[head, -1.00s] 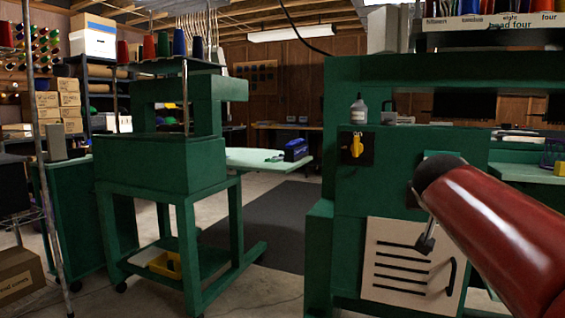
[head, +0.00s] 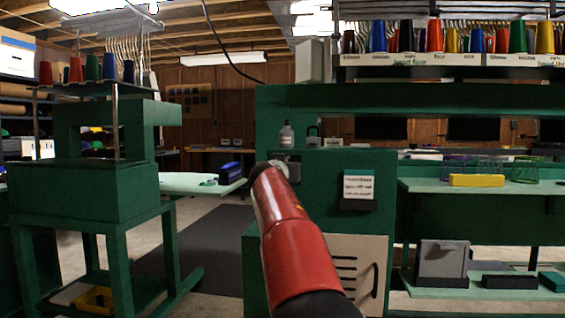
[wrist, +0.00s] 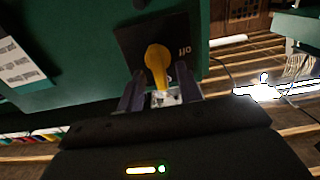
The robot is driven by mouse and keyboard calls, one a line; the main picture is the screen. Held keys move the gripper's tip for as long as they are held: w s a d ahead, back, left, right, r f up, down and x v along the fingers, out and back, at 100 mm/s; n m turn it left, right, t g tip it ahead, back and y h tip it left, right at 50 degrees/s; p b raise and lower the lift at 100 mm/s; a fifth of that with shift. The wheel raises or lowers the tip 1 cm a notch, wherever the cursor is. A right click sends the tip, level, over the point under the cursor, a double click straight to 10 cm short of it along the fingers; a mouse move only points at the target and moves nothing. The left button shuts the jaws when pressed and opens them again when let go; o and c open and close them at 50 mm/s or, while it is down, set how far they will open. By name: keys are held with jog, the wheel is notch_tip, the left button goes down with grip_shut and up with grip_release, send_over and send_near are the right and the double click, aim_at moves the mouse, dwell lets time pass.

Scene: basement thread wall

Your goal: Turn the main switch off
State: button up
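The main switch is a yellow knob (wrist: 157,62) on a black plate (wrist: 135,40) fixed to a green machine cabinet (head: 318,215). The word "off" shows on the plate beside the knob in the wrist view. My gripper (wrist: 160,76) is in front of the plate, with one dark finger on each side of the knob and gaps between them and it. Whether the fingertips touch the plate is not clear. In the head view my red arm hides the switch and most of the gripper.
A printed notice (head: 358,187) is on the cabinet right of my arm. A bottle (head: 286,134) stands on the cabinet ledge. A second green machine (head: 95,190) is at the left. A green worktable with a yellow box (head: 476,180) is at the right. Dark matting covers the floor between.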

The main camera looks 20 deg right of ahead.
jog(key=shift+w+d, duration=0.2)
jog(key=shift+w, duration=0.05)
jog(key=c, duration=0.6)
